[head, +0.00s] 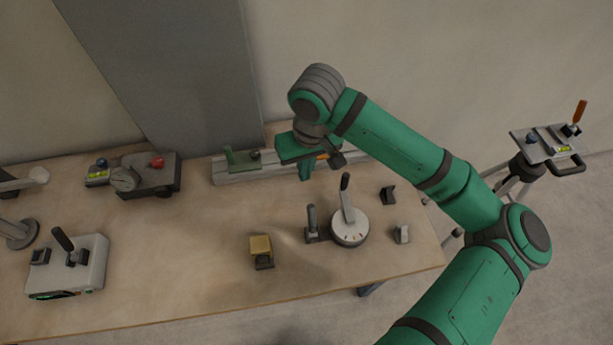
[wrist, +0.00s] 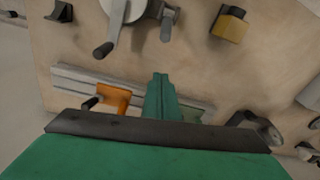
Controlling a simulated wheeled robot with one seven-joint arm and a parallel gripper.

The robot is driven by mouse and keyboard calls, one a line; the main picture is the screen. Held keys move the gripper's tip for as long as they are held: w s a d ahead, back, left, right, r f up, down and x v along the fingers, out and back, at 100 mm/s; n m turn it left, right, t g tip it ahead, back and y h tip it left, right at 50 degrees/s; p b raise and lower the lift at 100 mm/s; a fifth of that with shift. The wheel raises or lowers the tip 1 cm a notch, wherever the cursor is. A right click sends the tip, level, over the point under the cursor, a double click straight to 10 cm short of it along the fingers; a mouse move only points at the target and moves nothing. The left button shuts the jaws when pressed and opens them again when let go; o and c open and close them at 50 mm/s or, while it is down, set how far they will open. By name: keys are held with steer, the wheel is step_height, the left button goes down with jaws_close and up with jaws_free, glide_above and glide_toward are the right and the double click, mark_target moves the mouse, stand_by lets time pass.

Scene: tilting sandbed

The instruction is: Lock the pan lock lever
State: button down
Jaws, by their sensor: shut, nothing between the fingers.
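Which part is the pan lock lever I cannot tell for certain. A round white dial (head: 350,228) on the table carries a tall black-handled lever (head: 346,190), standing nearly upright. A shorter black-handled lever (head: 311,217) stands just left of it. In the wrist view the dial (wrist: 120,8), its lever's handle (wrist: 103,50) and the shorter lever (wrist: 167,24) are at the top. My gripper (head: 304,172) is shut and empty, above the table near the rail, apart from both levers. Its green fingers also show in the wrist view (wrist: 160,90). An orange piece (wrist: 115,97) on the rail is beside them.
The rail (head: 225,172) lies along the table's back and bears a green clamp (head: 243,160). A tripod head (head: 550,145) with an orange handle stands right.

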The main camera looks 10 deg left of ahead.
mark_target(312, 220)
step_height(312, 220, down, 7)
steer(key=s+d, duration=0.1)
steer(key=s, duration=0.1)
steer(key=shift+s+d+f, duration=0.2)
steer(key=shift+s+d, duration=0.05)
steer(key=shift+s, duration=0.15)
steer(key=shift+w, duration=0.1)
